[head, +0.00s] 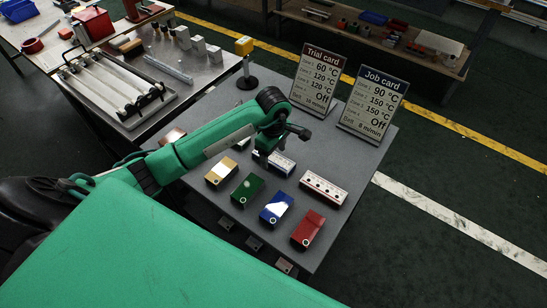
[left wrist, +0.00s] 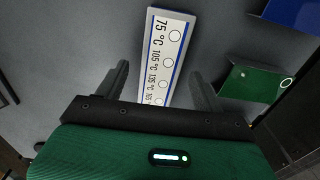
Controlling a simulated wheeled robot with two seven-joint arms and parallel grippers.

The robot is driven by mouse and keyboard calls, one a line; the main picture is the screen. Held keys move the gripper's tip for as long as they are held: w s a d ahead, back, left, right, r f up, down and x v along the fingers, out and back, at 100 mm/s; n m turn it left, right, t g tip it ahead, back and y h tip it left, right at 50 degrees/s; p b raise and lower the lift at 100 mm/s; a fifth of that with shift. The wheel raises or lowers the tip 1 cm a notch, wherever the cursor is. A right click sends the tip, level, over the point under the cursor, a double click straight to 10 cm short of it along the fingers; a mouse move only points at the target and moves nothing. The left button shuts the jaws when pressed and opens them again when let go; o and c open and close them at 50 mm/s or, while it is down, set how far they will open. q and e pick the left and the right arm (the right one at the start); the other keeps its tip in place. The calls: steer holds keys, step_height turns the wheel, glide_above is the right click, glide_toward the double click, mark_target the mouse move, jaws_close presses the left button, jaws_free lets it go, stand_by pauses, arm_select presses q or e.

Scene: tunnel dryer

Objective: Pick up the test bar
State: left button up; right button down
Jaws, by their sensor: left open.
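A white bar with blue edges, printed temperatures and round spots lies flat on the grey table; it shows in the head view (head: 281,164) and the left wrist view (left wrist: 169,45). I take it as the test bar. My left gripper (head: 279,150) is open above it. In the left wrist view the gripper (left wrist: 160,82) has one finger on each side of the bar, apart from it. The bar's near end is hidden by the gripper body. A second white bar with red edges (head: 323,187) lies to its right. My right gripper is not in view.
Yellow (head: 221,173), green (head: 247,189), blue (head: 276,207) and red (head: 307,229) blocks line the near side of the table. A trial card (head: 318,79) and a job card (head: 373,104) stand at the back. A yellow-topped post (head: 245,66) stands at the far left corner.

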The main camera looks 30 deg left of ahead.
arm_select(q)
steer(key=shift+f, duration=0.65)
steer(key=c, duration=1.1)
steer(key=shift+r, duration=0.1)
